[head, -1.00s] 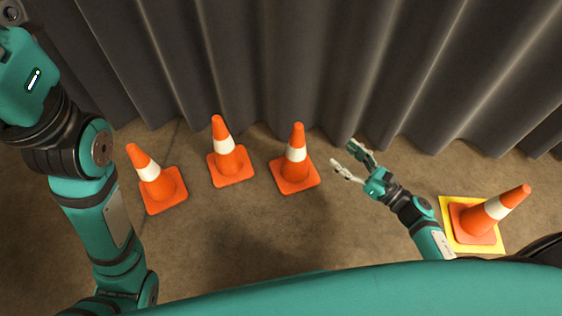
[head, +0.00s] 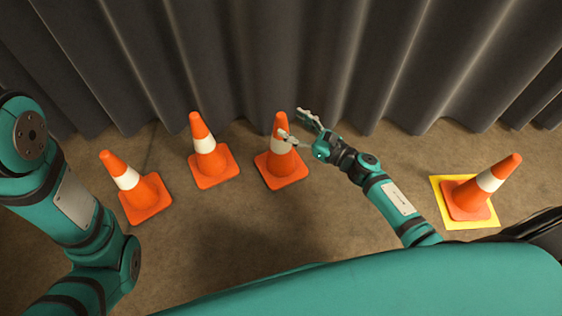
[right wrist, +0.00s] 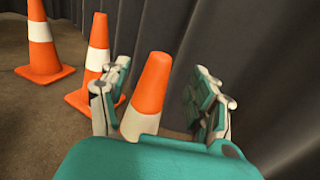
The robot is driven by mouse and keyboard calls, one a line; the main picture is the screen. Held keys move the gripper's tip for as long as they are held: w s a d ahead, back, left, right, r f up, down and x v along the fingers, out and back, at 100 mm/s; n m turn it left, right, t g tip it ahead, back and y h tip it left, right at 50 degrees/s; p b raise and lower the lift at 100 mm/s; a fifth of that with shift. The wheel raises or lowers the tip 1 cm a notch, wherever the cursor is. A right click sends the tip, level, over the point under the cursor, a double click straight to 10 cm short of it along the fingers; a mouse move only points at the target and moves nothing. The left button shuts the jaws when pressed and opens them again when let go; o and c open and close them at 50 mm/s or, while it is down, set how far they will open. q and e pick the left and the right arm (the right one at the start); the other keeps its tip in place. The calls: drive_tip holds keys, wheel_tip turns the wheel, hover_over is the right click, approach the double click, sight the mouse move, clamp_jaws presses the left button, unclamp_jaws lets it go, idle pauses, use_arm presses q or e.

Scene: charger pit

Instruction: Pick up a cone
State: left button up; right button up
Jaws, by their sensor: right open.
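Three orange cones with white bands stand in a row on the floor: a left one (head: 135,188), a middle one (head: 209,153) and a right one (head: 281,160). A fourth cone (head: 477,190) stands on a yellow square (head: 484,222) at the right. My right gripper (head: 294,124) is open at the upper part of the right cone of the row. In the right wrist view that cone (right wrist: 150,90) rises between the two spread fingers (right wrist: 163,92), which do not appear to grip it. My left arm shows at the left, but its gripper is out of view.
A dark grey pleated curtain (head: 270,60) hangs close behind the cones. In the right wrist view, two more cones stand to the left, one close beside a finger. Brown floor (head: 330,215) is bare between the row and the yellow square.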

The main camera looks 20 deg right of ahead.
sight(285, 121)
drive_tip(key=b+x, duration=0.1)
drive_tip(key=x, duration=0.3)
drive_tip(key=shift+w+a+b, duration=0.25)
drive_tip(key=shift+b, duration=0.15)
drive_tip(key=shift+c, duration=0.3)
clamp_jaws()
